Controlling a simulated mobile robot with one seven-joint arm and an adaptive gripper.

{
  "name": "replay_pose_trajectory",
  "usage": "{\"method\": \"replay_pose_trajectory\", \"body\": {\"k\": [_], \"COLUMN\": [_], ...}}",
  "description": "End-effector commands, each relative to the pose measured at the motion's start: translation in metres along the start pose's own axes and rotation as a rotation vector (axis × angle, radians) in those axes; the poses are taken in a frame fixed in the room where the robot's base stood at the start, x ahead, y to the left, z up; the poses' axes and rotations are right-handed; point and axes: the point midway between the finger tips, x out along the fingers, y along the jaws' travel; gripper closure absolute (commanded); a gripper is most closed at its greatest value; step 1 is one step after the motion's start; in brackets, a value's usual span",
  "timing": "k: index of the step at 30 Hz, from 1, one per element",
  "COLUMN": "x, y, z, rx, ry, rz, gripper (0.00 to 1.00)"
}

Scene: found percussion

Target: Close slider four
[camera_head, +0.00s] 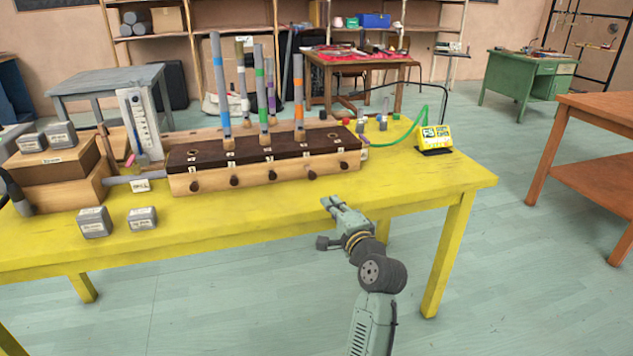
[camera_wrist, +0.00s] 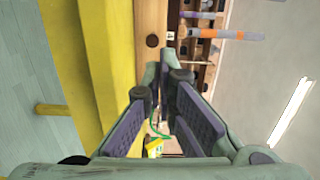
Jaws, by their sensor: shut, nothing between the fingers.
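A long wooden box (camera_head: 255,178) with a dark top stands on the yellow table. A row of several dark slider knobs lines its front face. The fourth knob from the left (camera_head: 312,174) sits below and right of the orange-banded pipe (camera_head: 298,95). My gripper (camera_head: 330,203) is shut and empty, in front of the box's right part, near the table's front edge and apart from the knobs. In the wrist view, the gripper (camera_wrist: 163,75) points along the box front (camera_wrist: 150,18). One dark knob (camera_wrist: 152,41) shows there; I cannot tell its number.
Several banded pipes stand upright on the box, including a blue-banded one (camera_head: 220,85). Grey blocks (camera_head: 95,222) lie at the table's left. A yellow display (camera_head: 436,138) with a green cable stands at the right. The table front (camera_head: 400,195) right of the box is clear.

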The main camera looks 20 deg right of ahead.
Motion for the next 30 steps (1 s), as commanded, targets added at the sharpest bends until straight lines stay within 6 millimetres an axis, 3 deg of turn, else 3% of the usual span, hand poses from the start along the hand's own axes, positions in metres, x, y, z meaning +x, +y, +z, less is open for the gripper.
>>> {"method": "replay_pose_trajectory", "body": {"k": [5,21,30], "x": [0.003,0.107,0.134], "y": [0.007,0.005,0.008], "z": [-0.012,-0.012,-0.013], "rx": [0.033,0.028,0.027], "ry": [0.009,0.009,0.011], "rz": [0.015,0.014,0.013], "gripper": [1.0,1.0,1.0]}}
